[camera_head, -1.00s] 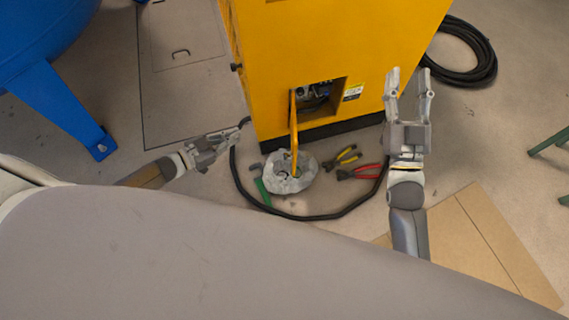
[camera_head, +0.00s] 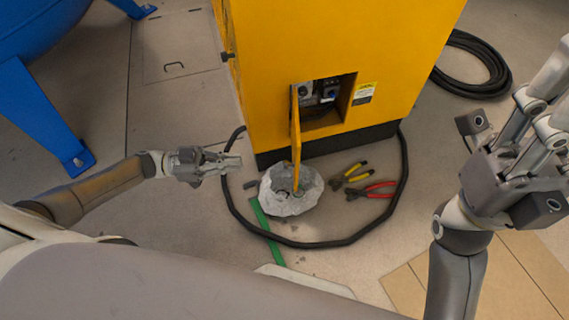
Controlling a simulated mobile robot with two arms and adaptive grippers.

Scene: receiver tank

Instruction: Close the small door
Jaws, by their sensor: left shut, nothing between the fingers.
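The small yellow door (camera_head: 296,140) stands open on the yellow cabinet (camera_head: 285,45), swung outward and seen nearly edge-on. Its opening (camera_head: 325,102) shows gauges or controls inside. My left gripper (camera_head: 238,161) is shut and empty, left of the door and apart from it, over the floor. My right gripper (camera_head: 540,95) is large at the right edge, its fingers spread apart with nothing seen between them. It is well to the right of the door.
A grey-white lump (camera_head: 291,204) lies on the floor below the door. Yellow-handled pliers (camera_head: 350,174) and red-handled pliers (camera_head: 371,190) lie beside it. A black hose (camera_head: 330,243) loops around them. A green strip (camera_head: 266,230), a coiled hose (camera_head: 486,62) and a blue tank leg (camera_head: 40,118) also show.

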